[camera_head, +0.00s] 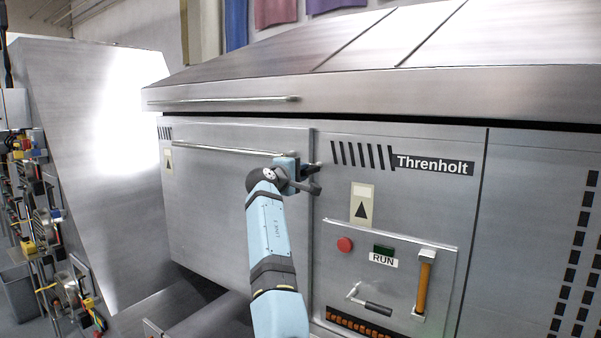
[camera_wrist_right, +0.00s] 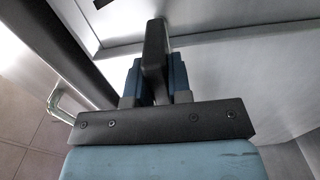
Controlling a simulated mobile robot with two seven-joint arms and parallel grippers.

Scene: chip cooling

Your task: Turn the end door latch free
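The end door (camera_head: 235,200) is a flat steel panel on the left part of the machine front, with a long horizontal bar near its top. It looks closed. The dark end door latch (camera_head: 312,169) sits at the door's upper right edge, partly hidden by my right gripper (camera_head: 299,172). In the right wrist view the latch's dark lever (camera_wrist_right: 155,48) stands between the blue fingers of my right gripper (camera_wrist_right: 157,80). The fingers appear shut on it from both sides. My left gripper is in neither view.
A control panel (camera_head: 440,262) with a red button (camera_head: 344,244), a RUN sign and an orange-handled lever (camera_head: 424,285) is right of my arm. A sloped steel body (camera_head: 90,150) stands left. A steel hood (camera_head: 400,80) overhangs the front.

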